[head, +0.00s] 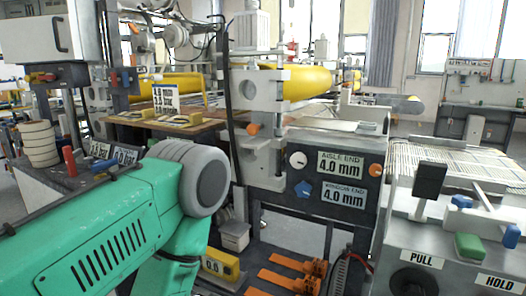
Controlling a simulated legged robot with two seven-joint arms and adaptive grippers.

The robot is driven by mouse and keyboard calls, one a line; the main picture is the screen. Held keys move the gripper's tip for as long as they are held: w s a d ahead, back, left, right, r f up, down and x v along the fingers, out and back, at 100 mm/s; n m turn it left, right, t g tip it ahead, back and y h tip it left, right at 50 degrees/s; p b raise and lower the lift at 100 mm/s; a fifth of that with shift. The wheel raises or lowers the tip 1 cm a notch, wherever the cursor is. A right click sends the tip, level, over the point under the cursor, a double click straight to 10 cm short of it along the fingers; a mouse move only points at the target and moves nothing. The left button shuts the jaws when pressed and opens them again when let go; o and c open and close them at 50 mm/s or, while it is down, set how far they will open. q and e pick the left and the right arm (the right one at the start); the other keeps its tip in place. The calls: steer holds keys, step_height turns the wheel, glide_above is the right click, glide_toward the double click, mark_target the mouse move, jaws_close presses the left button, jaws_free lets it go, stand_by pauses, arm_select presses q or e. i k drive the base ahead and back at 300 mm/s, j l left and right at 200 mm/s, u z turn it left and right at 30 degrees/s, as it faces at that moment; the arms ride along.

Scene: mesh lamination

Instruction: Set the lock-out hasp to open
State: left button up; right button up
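I cannot tell for certain which part is the lock-out hasp. Orange latch-like pieces (290,277) lie low in the centre, below the machine's dial panel, and may be it or clamps. Whether they are open or shut is too small to tell. My green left arm fills the lower left, with its grey joint in front of the machine; its gripper is out of view. My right arm and gripper are not in view.
The dial panel (337,203) reads 4.0 mm twice. At right, a grey console (440,240) carries a black lever (430,181), a green block (469,246), blue-ended parts and PULL and HOLD labels. White rings (38,143) stack at left. A yellow roller (295,83) crosses behind.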

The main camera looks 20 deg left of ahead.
mark_target(33, 78)
steer(key=u, duration=2.1)
